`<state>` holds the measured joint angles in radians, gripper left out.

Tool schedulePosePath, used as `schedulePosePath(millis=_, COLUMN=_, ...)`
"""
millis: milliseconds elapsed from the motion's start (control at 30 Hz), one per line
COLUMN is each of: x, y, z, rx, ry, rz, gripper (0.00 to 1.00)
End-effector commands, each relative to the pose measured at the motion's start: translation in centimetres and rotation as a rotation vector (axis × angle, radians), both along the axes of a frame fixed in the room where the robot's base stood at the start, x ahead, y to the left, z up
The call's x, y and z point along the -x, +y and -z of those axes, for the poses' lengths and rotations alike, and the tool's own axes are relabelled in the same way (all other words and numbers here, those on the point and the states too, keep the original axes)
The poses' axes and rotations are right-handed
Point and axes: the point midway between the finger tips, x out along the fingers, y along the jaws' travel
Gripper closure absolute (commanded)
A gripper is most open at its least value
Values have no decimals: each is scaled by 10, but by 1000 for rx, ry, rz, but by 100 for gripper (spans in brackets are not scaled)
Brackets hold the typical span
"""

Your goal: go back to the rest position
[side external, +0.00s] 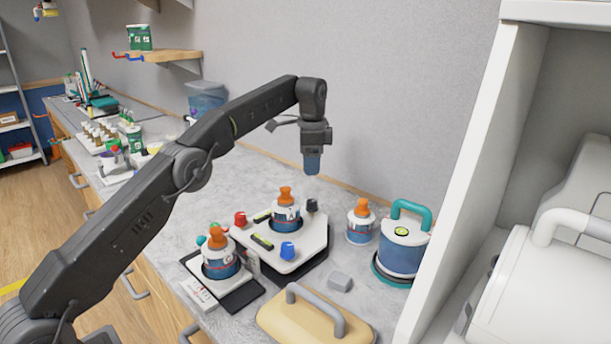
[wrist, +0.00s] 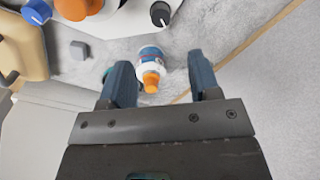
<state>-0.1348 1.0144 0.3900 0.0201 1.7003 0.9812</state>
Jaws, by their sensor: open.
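My gripper (side external: 312,168) hangs pointing down above the back of the counter, clear of everything. In the wrist view its two blue fingers (wrist: 160,62) are apart with nothing held. A white and blue bottle with an orange cap (wrist: 151,68) shows between the fingers in that view, farther off and untouched. It looks like the bottle (side external: 360,226) standing alone on the counter in the side view. A second bottle (side external: 286,214) sits in the white stirrer-like station (side external: 300,262). A third bottle (side external: 220,258) stands on a dark plate at the left.
A blue canister with a teal handle (side external: 403,250) stands at the right, near a white cabinet wall (side external: 470,170). A tan block with a grey handle (side external: 300,320) and a small grey block (side external: 340,281) lie in front. The wall is close behind my gripper.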

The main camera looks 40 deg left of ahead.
Motion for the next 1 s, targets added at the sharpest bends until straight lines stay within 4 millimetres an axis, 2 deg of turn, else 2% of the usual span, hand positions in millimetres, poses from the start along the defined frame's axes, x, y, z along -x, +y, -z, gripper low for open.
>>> schedulePosePath(millis=167, x=3, y=-2, z=-8, rx=0, ry=-10, rz=-12, gripper=43)
schedulePosePath(millis=333, x=23, y=-13, z=-45, rx=1, ry=-55, rz=-84, gripper=43)
schedulePosePath(millis=467, x=54, y=-25, z=-79, rx=9, ry=-108, rz=-173, gripper=43)
schedulePosePath(millis=600, x=97, y=-38, z=-105, rx=25, ry=-164, rz=-270, gripper=43)
schedulePosePath(millis=733, x=143, y=-49, z=-120, rx=46, ry=-215, rz=-360, gripper=43)
schedulePosePath(millis=867, x=193, y=-59, z=-124, rx=73, ry=-265, rz=-448, gripper=43)
schedulePosePath(millis=1000, x=250, y=-68, z=-115, rx=108, ry=-315, rz=-544, gripper=43)
